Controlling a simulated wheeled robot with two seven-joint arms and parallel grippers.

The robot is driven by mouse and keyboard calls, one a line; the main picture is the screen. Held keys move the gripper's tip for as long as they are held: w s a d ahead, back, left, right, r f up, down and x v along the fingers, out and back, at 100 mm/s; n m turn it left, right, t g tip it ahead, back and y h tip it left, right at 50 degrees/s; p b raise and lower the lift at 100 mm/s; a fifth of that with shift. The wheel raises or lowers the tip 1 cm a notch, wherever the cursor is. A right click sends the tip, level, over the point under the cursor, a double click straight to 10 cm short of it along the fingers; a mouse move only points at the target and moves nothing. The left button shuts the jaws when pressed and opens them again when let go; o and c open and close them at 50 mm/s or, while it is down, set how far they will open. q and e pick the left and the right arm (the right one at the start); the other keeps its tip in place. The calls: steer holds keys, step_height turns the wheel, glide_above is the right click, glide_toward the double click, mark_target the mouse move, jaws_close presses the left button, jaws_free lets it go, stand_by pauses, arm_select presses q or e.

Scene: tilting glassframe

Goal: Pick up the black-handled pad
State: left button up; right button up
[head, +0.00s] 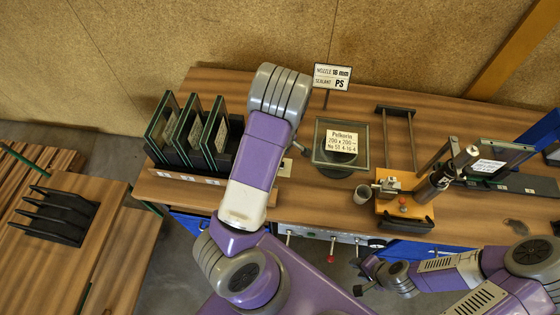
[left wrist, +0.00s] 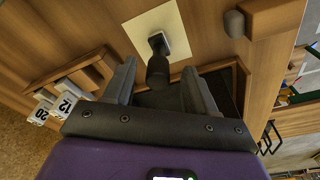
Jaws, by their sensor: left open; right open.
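In the left wrist view, the black-handled pad (left wrist: 158,62) has a dark, rounded handle on a small pale base. It rests on a cream square (left wrist: 150,28) on the wooden bench. My left gripper (left wrist: 162,82) is open, its two fingers either side of the handle's near end. I cannot tell whether they touch it. My right gripper (head: 360,276) is open and empty, low in front of the bench edge.
A black rack of framed glass panes (head: 193,135) stands left of my left arm. A glass unit (head: 341,146) on a dark round support, a grey cup (head: 362,194) and an orange-based fixture (head: 400,203) stand to the right. An empty black rack (head: 55,215) sits on the left table.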

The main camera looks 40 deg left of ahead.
arm_select(q)
steer(key=f, duration=0.3)
steer(key=shift+a+f, duration=0.1)
steer(key=shift+a, duration=0.15)
steer(key=shift+w, duration=0.1)
steer(key=shift+c, duration=0.5)
jaws_close()
